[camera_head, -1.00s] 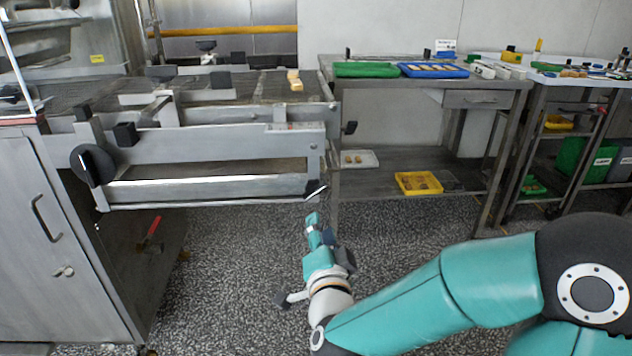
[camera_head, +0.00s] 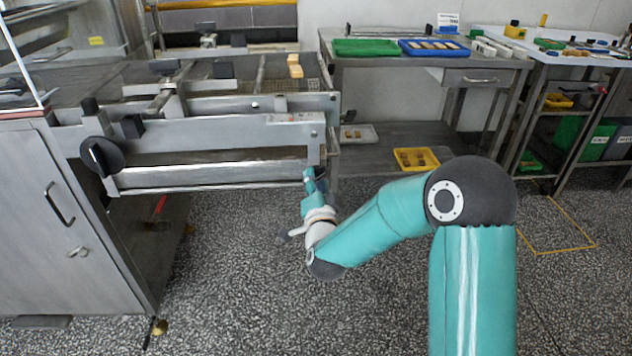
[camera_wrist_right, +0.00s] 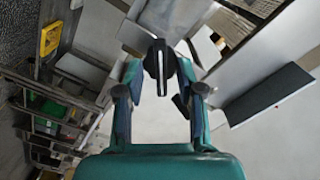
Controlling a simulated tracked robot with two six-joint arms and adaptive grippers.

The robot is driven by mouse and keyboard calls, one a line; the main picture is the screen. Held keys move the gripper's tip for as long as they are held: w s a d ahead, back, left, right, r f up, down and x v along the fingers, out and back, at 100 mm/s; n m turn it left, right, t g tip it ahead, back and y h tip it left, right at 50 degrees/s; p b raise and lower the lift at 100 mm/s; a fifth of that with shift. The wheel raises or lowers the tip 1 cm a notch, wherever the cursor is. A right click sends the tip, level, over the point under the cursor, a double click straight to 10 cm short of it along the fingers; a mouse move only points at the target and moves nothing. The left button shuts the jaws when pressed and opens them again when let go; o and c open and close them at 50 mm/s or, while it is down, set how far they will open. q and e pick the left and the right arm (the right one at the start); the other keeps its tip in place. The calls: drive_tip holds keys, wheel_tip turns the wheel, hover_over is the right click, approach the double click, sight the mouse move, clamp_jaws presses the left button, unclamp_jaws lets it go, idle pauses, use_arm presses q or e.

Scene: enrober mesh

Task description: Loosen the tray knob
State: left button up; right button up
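The tray knob (camera_wrist_right: 160,66) is black with a white line down its face in the right wrist view. It stands just ahead of my right gripper (camera_wrist_right: 160,92), centred in the gap between the fingertips. The fingers are open, one on each side, with no clear contact. In the head view my right gripper (camera_head: 312,180) is at the right front end of the long metal tray (camera_head: 220,176) under the machine. The gripper mostly hides the knob there. My left gripper is not in view.
A large black round knob (camera_head: 101,156) with a white mark is on the machine's left front. A steel table (camera_head: 400,128) with a green tray (camera_head: 372,48) and a blue tray (camera_head: 433,47) stands to the right. The speckled floor (camera_head: 240,270) in front is clear.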

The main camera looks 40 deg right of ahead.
clamp_jaws()
idle(0.5)
drive_tip(key=shift+f+n+b, duration=0.1)
drive_tip(key=shift+n+b, duration=1.5)
drive_tip(key=shift+n, duration=3.8)
unclamp_jaws()
